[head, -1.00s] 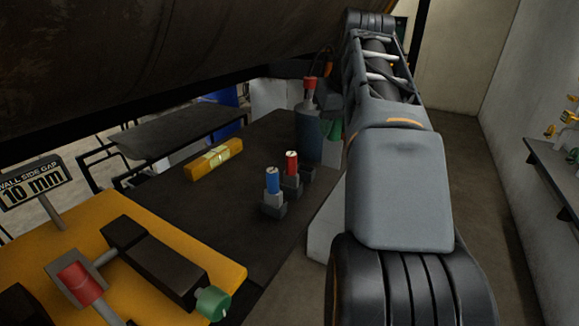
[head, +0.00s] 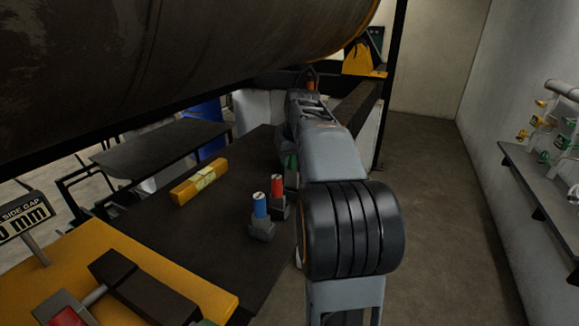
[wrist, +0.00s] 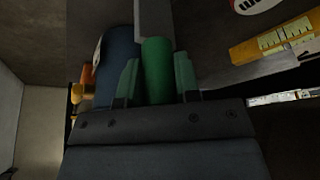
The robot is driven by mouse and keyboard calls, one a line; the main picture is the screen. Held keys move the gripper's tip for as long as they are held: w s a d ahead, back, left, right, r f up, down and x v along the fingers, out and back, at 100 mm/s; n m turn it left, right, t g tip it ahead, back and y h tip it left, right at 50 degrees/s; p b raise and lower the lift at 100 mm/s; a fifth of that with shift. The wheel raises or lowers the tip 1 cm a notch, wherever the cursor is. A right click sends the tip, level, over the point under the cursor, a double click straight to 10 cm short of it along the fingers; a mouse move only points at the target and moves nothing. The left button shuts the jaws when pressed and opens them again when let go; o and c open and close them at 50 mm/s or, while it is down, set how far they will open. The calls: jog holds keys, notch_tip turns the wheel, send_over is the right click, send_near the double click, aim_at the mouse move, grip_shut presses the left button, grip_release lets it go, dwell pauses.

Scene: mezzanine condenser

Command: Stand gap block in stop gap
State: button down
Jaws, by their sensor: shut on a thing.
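My gripper (wrist: 157,72) is shut on a green cylinder (wrist: 156,65), seen between its two fingers in the wrist view. The green also shows beside my arm in the head view (head: 291,162). The cylinder looks like a block's handle; I cannot tell the block's shape or whether it touches the table. Two similar pieces, a blue-topped block (head: 260,207) and a red-topped block (head: 277,187), stand upright on the dark table beside it. The gap sign (head: 25,218) stands at the left edge, by a yellow plate (head: 190,275) with a black bar (head: 145,285). I cannot make out the stop gap.
A yellow bar with a pale label (head: 199,183) lies on the dark table (head: 190,228). A large dark drum (head: 190,55) hangs low overhead. A dark blue rounded thing (wrist: 115,65) is close left of my fingers. Aisle floor (head: 430,220) is clear at right.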

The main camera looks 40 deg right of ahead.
aim_at(291, 168)
jog(key=p+x, duration=0.1)
jog(key=x, duration=0.2)
jog(key=shift+s+a, duration=0.1)
jog(key=shift+s, duration=0.05)
jog(key=shift+f, duration=0.55)
jog(key=shift+s+f, duration=0.1)
jog(key=shift+f, duration=0.05)
jog(key=c, duration=0.8)
grip_release()
jog(key=b+v, duration=0.1)
jog(key=v, duration=1.1)
jog(key=shift+b, duration=0.35)
